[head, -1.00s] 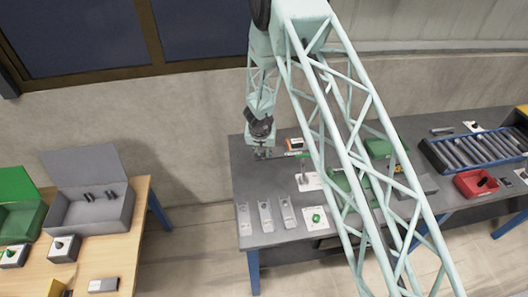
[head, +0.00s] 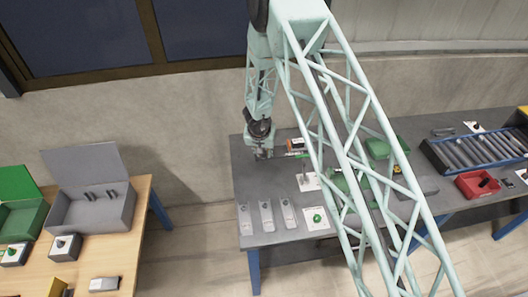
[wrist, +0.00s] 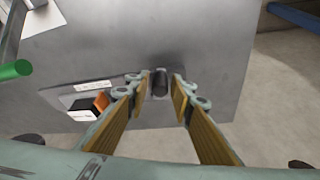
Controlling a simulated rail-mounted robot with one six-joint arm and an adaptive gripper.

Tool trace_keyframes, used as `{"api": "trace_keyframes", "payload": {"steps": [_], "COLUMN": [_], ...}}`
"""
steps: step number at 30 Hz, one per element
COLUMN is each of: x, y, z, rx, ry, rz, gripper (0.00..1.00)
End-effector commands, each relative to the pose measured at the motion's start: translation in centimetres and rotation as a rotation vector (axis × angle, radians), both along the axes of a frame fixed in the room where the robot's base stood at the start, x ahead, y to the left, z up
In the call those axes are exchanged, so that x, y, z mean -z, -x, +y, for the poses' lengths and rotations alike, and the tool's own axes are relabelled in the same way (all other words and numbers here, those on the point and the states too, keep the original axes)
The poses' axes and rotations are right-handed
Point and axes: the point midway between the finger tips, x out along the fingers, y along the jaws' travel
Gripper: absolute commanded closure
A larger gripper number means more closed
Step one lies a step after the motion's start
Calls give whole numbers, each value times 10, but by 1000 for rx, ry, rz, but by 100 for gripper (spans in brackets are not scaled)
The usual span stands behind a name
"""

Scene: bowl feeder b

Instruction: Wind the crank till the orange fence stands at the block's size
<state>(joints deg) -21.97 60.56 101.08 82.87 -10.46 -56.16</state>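My gripper (wrist: 161,92) points down in the wrist view, its two fingers apart. A black upright knob (wrist: 160,83), which looks like the crank's handle, stands between the fingertips. A gap seems to show on each side of it; contact cannot be told. The orange fence (wrist: 101,101) is left of the gripper, beside a block with a white face and dark top (wrist: 83,113). In the head view my gripper (head: 262,156) is over the back left of the grey table, left of the small orange piece (head: 296,144). The crank's arm is hidden.
A green-ended rod (wrist: 15,70) juts in at the wrist view's left. On the grey table (head: 250,185) are pale plates (head: 265,215), a card with a green piece (head: 317,219), a red bin (head: 476,184) and a roller tray (head: 470,150). A wooden table (head: 140,215) stands left.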

Motion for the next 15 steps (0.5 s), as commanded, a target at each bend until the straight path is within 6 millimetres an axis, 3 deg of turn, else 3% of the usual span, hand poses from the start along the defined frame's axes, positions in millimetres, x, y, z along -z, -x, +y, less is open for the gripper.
{"api": "trace_keyframes", "payload": {"steps": [15], "x": [-6], "y": [-3], "z": [0], "rx": [1], "ry": [-1], "rz": [-6], "gripper": [72]}}
